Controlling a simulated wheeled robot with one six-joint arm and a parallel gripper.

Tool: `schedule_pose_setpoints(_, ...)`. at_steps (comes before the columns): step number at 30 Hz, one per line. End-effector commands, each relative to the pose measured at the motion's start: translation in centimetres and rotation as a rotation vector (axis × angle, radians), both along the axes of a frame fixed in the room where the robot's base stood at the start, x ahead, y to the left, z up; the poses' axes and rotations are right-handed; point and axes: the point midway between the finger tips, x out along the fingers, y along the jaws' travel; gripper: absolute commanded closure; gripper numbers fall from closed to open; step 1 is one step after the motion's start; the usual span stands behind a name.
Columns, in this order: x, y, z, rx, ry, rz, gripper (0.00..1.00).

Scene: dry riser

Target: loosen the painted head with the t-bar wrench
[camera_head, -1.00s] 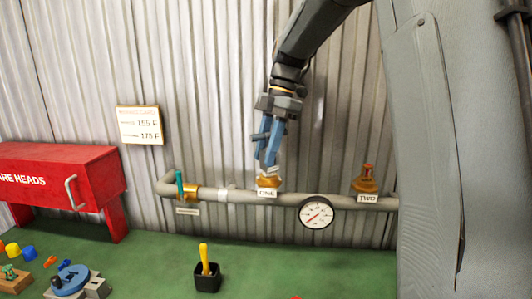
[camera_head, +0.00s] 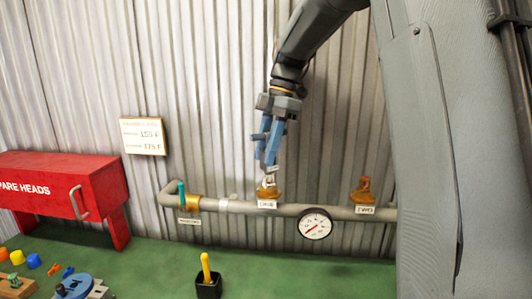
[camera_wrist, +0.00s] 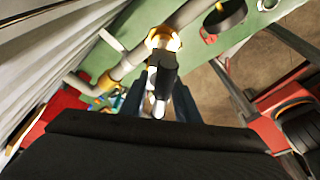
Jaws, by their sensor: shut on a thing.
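My gripper (camera_head: 271,164) points down over the pipe outlet labelled ONE, with blue fingers close together. It is shut on a grey and white tool, taken as the t-bar wrench (camera_wrist: 162,80), which stands between the fingers in the wrist view. A small white part (camera_head: 269,180) shows under the fingertips, just above the brass fitting (camera_head: 268,192). I cannot tell whether it is the tool's end or the painted head, nor whether the two touch.
A grey pipe (camera_head: 240,207) runs along the corrugated wall, with a teal-handled valve (camera_head: 182,192), a gauge (camera_head: 315,224) and an orange head (camera_head: 364,188) at TWO. A black cup (camera_head: 208,286) with a yellow handle stands in front. The red SPARE HEADS box (camera_head: 50,183) is left.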

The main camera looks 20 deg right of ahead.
Motion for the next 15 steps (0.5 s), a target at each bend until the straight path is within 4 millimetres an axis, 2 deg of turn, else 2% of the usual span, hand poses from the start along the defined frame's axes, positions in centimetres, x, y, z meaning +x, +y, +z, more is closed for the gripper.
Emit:
schedule_pose_setpoints(8,0.0,0.0,0.8,0.000,0.000,0.000,1.00)
schedule_pose_setpoints(15,-0.1,0.0,3.0,-0.001,-0.002,0.001,1.00)
